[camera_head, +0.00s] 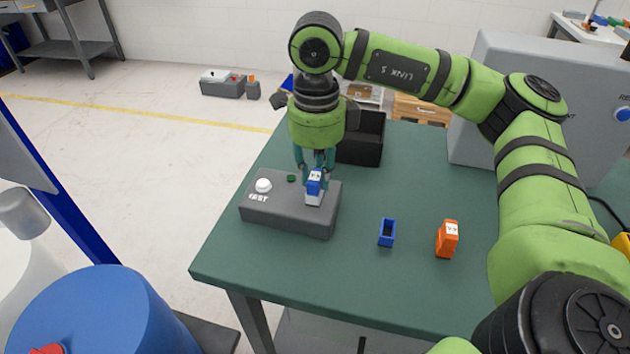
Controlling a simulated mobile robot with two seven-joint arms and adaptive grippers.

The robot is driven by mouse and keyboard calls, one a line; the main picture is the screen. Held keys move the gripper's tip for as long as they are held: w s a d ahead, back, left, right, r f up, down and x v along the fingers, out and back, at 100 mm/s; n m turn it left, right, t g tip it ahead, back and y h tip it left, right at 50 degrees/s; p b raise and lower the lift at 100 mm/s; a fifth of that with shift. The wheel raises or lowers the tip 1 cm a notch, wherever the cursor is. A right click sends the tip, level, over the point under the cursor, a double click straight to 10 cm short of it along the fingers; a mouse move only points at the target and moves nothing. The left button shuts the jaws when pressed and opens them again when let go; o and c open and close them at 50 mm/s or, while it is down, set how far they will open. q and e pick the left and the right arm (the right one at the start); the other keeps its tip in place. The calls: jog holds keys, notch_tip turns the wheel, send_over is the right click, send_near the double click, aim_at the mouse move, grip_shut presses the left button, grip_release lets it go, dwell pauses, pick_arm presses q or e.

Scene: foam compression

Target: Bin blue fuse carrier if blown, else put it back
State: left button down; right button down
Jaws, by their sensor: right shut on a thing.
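The blue fuse carrier (313,186) with a whitish lower part is upright at the right end of the grey test box (285,219). My right gripper (315,172) reaches down from above and is shut on the carrier. I cannot tell whether the carrier is seated in the box or just above it. The box has a white button (263,185) over the word TEST and a small dark green lamp (291,178). An empty-looking blue socket (387,232) stands on the green table to the right. A black bin (361,147) is behind my right gripper, partly hidden. My left gripper is not in view.
An orange fuse carrier (447,239) stands right of the blue socket on the green table (345,285). A large grey cabinet (500,95) stands at the back right. The table's front is clear. A blue drum (100,315) is at the lower left, off the table.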

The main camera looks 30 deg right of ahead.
aim_at(315, 175)
jog(key=shift+a+r, duration=0.2)
jog(key=shift+r, duration=0.15)
jog(key=shift+s+r+p, duration=0.2)
jog(key=shift+r+p, duration=0.5)
jog(key=shift+r, duration=0.15)
jog(key=shift+s+a+r, duration=0.1)
jog(key=shift+a+r, duration=0.15)
jog(key=shift+r, duration=0.2)
jog(key=shift+d+r+p, duration=0.2)
jog(key=shift+r+p, duration=0.2)
jog(key=shift+p, duration=0.1)
jog(key=shift+r+p, duration=0.6)
jog(key=shift+r, duration=0.35)
